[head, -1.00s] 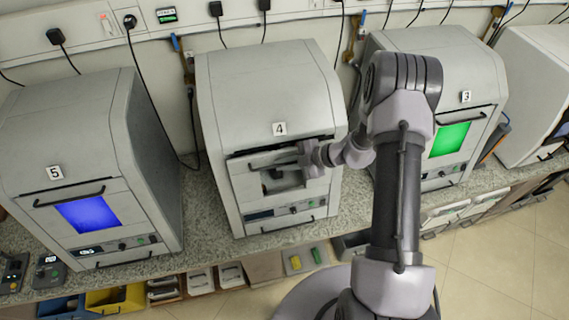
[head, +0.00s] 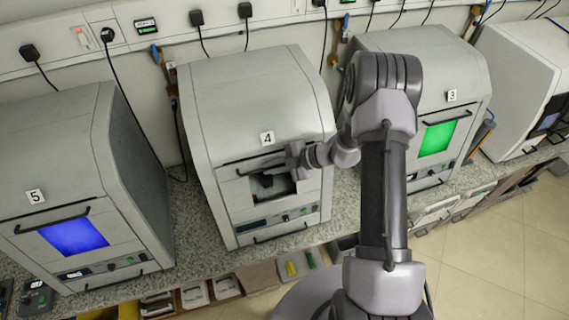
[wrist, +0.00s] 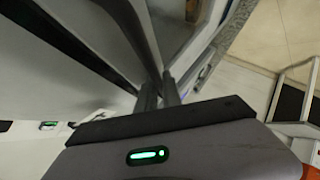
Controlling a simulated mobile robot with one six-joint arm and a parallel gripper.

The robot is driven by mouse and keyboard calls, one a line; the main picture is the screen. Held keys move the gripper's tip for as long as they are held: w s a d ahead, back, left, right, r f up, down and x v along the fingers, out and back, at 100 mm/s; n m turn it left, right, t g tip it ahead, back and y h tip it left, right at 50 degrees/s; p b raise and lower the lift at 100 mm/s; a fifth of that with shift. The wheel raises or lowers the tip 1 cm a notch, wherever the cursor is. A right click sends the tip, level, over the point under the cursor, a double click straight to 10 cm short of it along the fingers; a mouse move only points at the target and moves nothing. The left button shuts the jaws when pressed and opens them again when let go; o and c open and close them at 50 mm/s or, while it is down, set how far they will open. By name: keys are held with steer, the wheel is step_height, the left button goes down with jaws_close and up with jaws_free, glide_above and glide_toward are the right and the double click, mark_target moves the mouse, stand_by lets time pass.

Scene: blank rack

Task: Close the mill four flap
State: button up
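Mill four (head: 250,100) is a grey cabinet labelled 4, in the middle of the head view. Its front flap (head: 235,192) is nearly upright, with a thin dark gap along its top edge. Its window is dark, and my arm partly covers its right side. My gripper (head: 292,158) is at the upper right of the flap, by its top edge. In the wrist view my gripper's two dark fingers (wrist: 160,92) lie close together, with nothing visible between them. Long dark bars and pale panels pass near the fingertips; exact contact is hidden.
Mill five (head: 75,160), with a blue window, stands to the left. Mill three (head: 425,80), with a green window, stands to the right behind my arm. The mills stand on a speckled counter (head: 190,215). Tiled floor (head: 490,255) is open at lower right.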

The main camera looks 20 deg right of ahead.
steer(key=shift+w+d+r, duration=0.3)
steer(key=shift+d+r, duration=0.2)
steer(key=shift+r, duration=0.1)
steer(key=s+b+v, duration=0.1)
steer(key=v, duration=1.5)
steer(key=s+a+f+n+g+h+b, duration=0.2)
steer(key=s+a+f+n+b, duration=0.15)
steer(key=a+n+b, duration=0.45)
steer(key=s+a+f+n+g+h+b, duration=0.1)
steer(key=s+a+f+n+b, duration=0.25)
steer(key=n+b, duration=0.95)
steer(key=s+a+f+n+t+h+b, duration=0.1)
steer(key=s+a+f+n+h+b, duration=0.1)
steer(key=s+f+n+b, duration=0.3)
steer(key=s+a+f+n+t+h+b, duration=0.2)
steer(key=s+f+n+b, duration=0.4)
steer(key=n+b, duration=0.6)
steer(key=shift+s+a+f+n+h+b, duration=0.35)
steer(key=shift+s+n, duration=0.45)
steer(key=shift+n, duration=3.3)
steer(key=shift+d+r, duration=0.1)
steer(key=shift+c, duration=0.2)
